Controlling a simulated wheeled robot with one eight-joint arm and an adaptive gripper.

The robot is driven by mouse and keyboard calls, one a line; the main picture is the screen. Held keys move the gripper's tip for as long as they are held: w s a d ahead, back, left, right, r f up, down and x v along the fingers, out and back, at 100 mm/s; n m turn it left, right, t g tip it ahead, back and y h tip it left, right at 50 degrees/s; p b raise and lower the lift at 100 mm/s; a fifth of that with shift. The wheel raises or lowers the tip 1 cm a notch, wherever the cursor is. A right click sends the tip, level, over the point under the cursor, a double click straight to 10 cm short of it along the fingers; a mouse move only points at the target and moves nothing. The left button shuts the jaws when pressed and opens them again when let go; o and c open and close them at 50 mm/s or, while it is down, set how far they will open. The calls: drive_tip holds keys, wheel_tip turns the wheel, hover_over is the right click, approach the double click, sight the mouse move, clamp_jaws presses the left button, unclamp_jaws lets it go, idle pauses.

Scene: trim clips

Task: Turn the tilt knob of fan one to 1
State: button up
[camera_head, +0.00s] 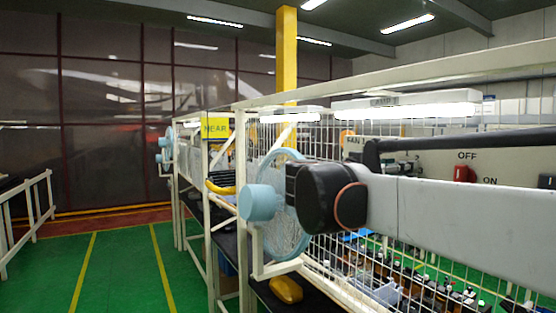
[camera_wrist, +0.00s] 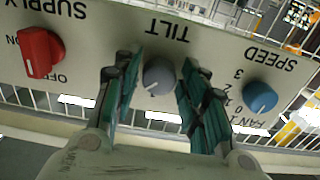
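In the wrist view the panel of fan one appears upside down. The grey tilt knob (camera_wrist: 159,76) is at its middle, under the inverted word TILT. My gripper (camera_wrist: 158,66) is open, with one green-and-black finger on each side of the knob. A gap shows between each finger and the knob. In the head view a light blue fan (camera_head: 257,203) stands left of my arm; my gripper is hidden there.
White wire mesh (camera_wrist: 295,135) surrounds the panel. In the head view, green floor (camera_head: 125,265) is open at the left.

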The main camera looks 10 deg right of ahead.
drive_tip(key=c, duration=0.5)
drive_tip(key=shift+o, duration=0.2)
drive_tip(key=shift+n, duration=0.3)
drive_tip(key=shift+n+p, duration=0.6)
drive_tip(key=shift+n, duration=3.6)
drive_tip(key=o, duration=1.1)
drive_tip(key=shift+c, duration=0.2)
